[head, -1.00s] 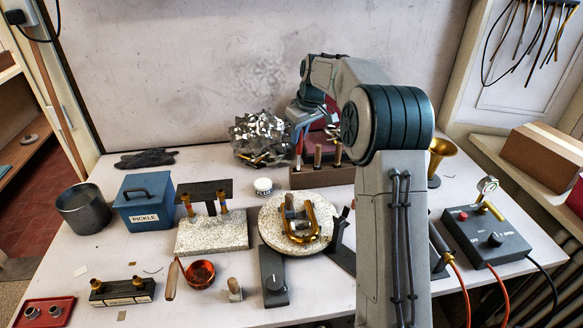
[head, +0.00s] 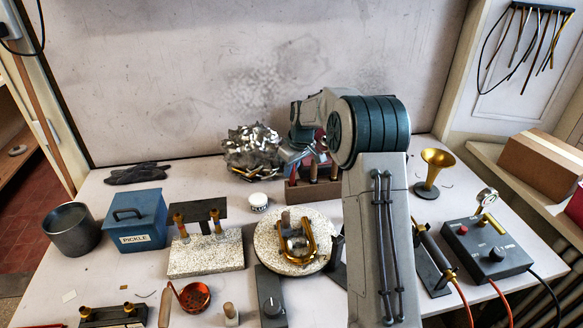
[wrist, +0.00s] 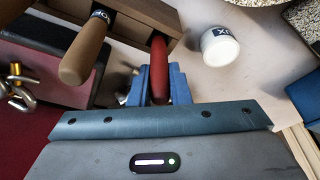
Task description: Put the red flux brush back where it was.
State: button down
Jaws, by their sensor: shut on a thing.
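My gripper (wrist: 158,88) has its blue fingers shut on the red flux brush (wrist: 158,62), seen by its red handle in the wrist view. The brush is at the edge of the wooden rack (wrist: 135,62); its lower end is hidden, so I cannot tell whether it sits in a slot. In the head view the red handle (head: 292,168) shows at the left end of the rack (head: 300,194), under my arm. The white flux jar (wrist: 219,46) stands apart beside the rack.
Brown-handled tools (wrist: 86,48) stand in the rack close to my gripper. A crumpled metallic heap (head: 252,152) lies left of the rack. The round speckled board (head: 265,238) with a brass part is in front. Some bare table lies around the flux jar.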

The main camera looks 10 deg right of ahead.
jog(key=shift+f, duration=0.1)
jog(key=shift+f, duration=0.15)
jog(key=c, duration=1.4)
grip_release()
jog(key=shift+o, duration=0.2)
